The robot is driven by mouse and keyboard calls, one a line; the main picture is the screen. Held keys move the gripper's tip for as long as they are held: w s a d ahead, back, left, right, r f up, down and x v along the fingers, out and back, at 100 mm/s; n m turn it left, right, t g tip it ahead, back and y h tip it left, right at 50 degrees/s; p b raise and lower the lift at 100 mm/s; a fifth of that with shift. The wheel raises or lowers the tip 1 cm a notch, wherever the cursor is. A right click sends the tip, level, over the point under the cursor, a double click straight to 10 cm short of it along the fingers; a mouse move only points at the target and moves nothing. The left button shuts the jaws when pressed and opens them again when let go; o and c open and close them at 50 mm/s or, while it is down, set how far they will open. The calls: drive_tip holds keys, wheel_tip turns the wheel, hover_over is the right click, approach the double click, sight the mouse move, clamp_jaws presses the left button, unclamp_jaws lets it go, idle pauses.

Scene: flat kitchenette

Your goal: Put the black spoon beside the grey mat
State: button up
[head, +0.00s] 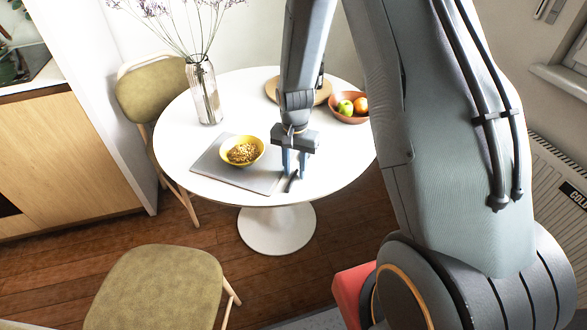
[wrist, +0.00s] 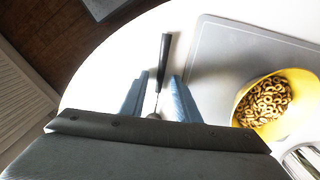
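The black spoon (head: 292,183) lies on the white round table, just right of the grey mat (head: 208,166). In the wrist view its dark handle (wrist: 165,52) points away past my fingertips, with a narrow strip of white table between it and the mat (wrist: 213,62). The spoon's metal end is partly hidden by my gripper body. My gripper (head: 295,172) points down over the spoon. In the wrist view my gripper (wrist: 160,80) has its two blue-grey fingers apart, one on each side of the spoon, with gaps visible.
A yellow bowl (head: 261,151) of cereal rings stands on the mat, left of my gripper. A glass vase (head: 204,92) with dry stems, a round wooden board (head: 272,88) and a fruit bowl (head: 346,117) stand farther back. The table edge (head: 300,201) is close in front of the spoon.

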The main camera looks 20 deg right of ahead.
sight(295, 174)
wheel_tip(295, 174, up, 12)
drive_tip(key=b, duration=0.2)
drive_tip(key=s+r+n, duration=0.3)
drive_tip(key=s+n, duration=0.4)
drive_tip(key=s, duration=1)
drive_tip(key=shift+s+a+n+t, duration=0.15)
drive_tip(key=shift+a+n+t, duration=0.1)
drive_tip(key=shift+n+t, duration=0.15)
drive_tip(key=shift+d, duration=0.15)
